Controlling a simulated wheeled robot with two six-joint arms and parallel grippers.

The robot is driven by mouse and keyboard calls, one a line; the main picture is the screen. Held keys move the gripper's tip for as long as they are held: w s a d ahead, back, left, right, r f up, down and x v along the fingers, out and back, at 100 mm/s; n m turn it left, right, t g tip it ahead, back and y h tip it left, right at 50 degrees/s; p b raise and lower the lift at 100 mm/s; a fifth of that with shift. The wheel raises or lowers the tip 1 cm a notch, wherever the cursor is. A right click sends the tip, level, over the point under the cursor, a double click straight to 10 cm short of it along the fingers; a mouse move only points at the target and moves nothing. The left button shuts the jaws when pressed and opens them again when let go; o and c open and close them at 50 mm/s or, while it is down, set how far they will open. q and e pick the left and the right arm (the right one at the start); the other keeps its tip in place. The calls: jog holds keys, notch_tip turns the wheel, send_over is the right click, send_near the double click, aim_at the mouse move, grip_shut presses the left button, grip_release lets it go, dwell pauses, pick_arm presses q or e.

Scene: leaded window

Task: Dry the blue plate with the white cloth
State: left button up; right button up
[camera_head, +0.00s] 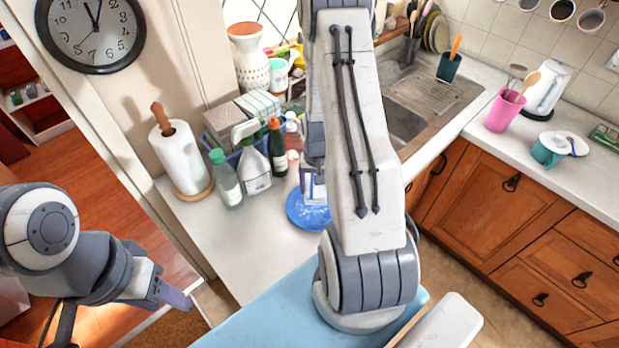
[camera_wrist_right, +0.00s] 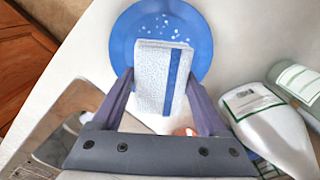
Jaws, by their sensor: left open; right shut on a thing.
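The blue plate (camera_wrist_right: 124,42) lies on the white counter, with several pale drops on its bare part. It also shows in the head view (camera_head: 303,214), partly hidden by my right arm. The white cloth (camera_wrist_right: 153,75), folded and with a blue stripe, is between the fingers of my right gripper (camera_wrist_right: 160,88), which is shut on it. The cloth overlaps the plate in the right wrist view; I cannot tell whether they touch. My left gripper (camera_head: 174,296) is open and empty at the lower left, away from the counter.
Several bottles, among them a white spray bottle (camera_head: 253,168) and a green-capped bottle (camera_head: 226,180), stand left of the plate. A paper towel roll (camera_head: 180,158) stands further left. The sink (camera_head: 405,122) is behind to the right. The front left counter (camera_head: 240,240) is clear.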

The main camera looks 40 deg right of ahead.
aim_at(315, 207)
jog(key=shift+a+f+b, duration=0.1)
jog(key=shift+f+b, duration=2.2)
jog(key=shift+f, duration=0.75)
jog(key=shift+f+b, duration=0.45)
jog(key=shift+f, duration=0.1)
jog(key=shift+w, duration=0.1)
